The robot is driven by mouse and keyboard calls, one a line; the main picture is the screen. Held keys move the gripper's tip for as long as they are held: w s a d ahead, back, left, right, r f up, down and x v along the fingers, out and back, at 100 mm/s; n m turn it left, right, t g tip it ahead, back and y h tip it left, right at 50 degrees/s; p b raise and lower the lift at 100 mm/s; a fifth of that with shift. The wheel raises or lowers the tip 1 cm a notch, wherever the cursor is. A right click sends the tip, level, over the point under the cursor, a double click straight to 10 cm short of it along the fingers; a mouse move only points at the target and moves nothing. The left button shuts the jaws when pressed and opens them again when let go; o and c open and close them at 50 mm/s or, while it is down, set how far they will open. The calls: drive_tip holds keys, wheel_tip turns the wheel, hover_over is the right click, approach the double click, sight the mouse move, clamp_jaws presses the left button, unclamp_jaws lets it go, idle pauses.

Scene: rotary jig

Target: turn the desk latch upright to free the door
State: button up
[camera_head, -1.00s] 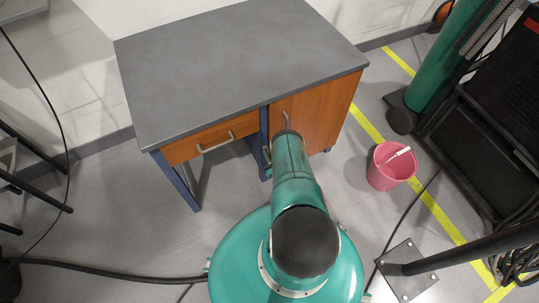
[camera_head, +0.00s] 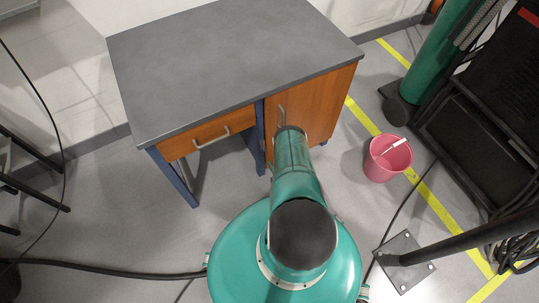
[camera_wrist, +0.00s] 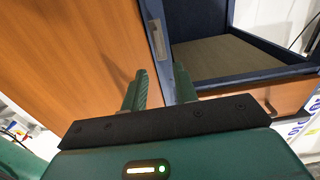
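In the wrist view the door (camera_wrist: 70,60) fills the left side, beside a blue frame post (camera_wrist: 177,75). A narrow grey metal piece (camera_wrist: 157,38), which looks like the latch, lies along the door-post edge, beyond the fingertips. My gripper (camera_wrist: 161,82) is open and empty, its two fingers apart below that piece in the picture. In the head view my arm hides the gripper and the latch area.
A pink bucket (camera_head: 386,158) stands right of the desk. A black post on a metal base plate (camera_head: 407,262) is at the lower right. Black cables cross the floor. The open bay under the drawer (camera_wrist: 235,60) shows in the wrist view.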

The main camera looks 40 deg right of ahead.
drive_tip(key=shift+v, duration=2.35)
drive_tip(key=shift+s, duration=0.1)
